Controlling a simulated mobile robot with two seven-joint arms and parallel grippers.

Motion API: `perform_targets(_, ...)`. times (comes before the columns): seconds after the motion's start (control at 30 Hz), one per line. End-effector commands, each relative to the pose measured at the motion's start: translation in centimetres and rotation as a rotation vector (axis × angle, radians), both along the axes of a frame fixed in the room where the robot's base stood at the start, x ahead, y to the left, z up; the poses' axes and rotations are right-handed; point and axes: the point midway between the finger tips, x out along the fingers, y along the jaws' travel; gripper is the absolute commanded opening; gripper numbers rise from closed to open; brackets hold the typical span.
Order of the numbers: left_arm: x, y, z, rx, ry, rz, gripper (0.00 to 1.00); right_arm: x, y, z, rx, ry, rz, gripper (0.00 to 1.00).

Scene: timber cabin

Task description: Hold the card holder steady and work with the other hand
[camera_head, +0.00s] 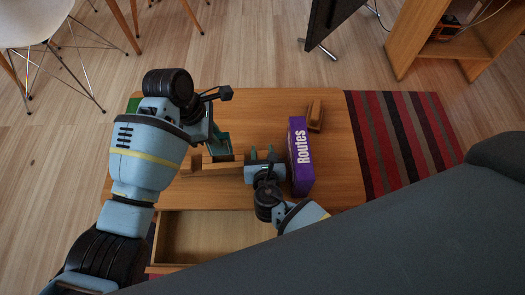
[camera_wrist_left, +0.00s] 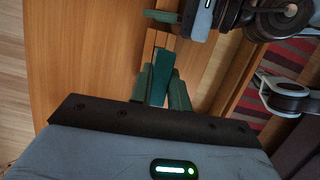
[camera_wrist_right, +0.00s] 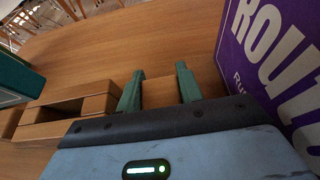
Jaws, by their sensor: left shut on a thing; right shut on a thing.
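The wooden card holder (camera_head: 208,169) lies on the table with its long side across the head view. My left gripper (camera_wrist_left: 163,90) is shut on a dark green, flat thing (camera_wrist_left: 162,72), perhaps a card, above or beside the holder; contact with the holder cannot be told. The left arm hides part of the table.
A purple box marked "Routes" (camera_head: 300,158) stands close to the right of my right gripper. A small wooden piece (camera_head: 315,115) lies behind it. An open, empty-looking drawer (camera_head: 205,236) is at the front. A green thing (camera_head: 133,104) is partly hidden behind my left arm.

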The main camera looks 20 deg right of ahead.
Motion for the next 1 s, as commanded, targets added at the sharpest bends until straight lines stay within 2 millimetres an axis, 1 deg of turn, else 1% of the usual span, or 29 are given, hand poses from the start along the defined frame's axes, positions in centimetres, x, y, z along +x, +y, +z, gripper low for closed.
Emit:
perform_targets(0.1,0.05,-0.04,0.82,-0.003,-0.002,0.001,0.0,-0.02,0.0,-0.02,0.0,0.001,0.0,0.11)
perform_targets(0.2,0.02,0.0,1.14,-0.001,-0.001,0.0,0.0,-0.02,0.0,-0.02,0.0,0.001,0.0,0.11)
perform_targets(0.47,0.01,0.02,1.21,0.0,-0.001,0.0,0.0,-0.02,0.0,-0.02,0.0,0.001,0.0,0.11)
perform_targets(0.5,0.02,0.02,1.2,0.0,-0.001,0.0,0.0,-0.02,0.0,-0.02,0.0,0.001,0.0,0.41)
perform_targets(0.67,0.02,0.02,1.19,0.0,-0.001,0.0,0.0,-0.02,0.0,-0.02,0.0,0.0,0.0,0.62)
perform_targets(1.0,0.01,0.03,1.17,0.0,-0.001,0.0,0.0,-0.26,0.07,0.05,0.0,0.001,0.0,0.62)
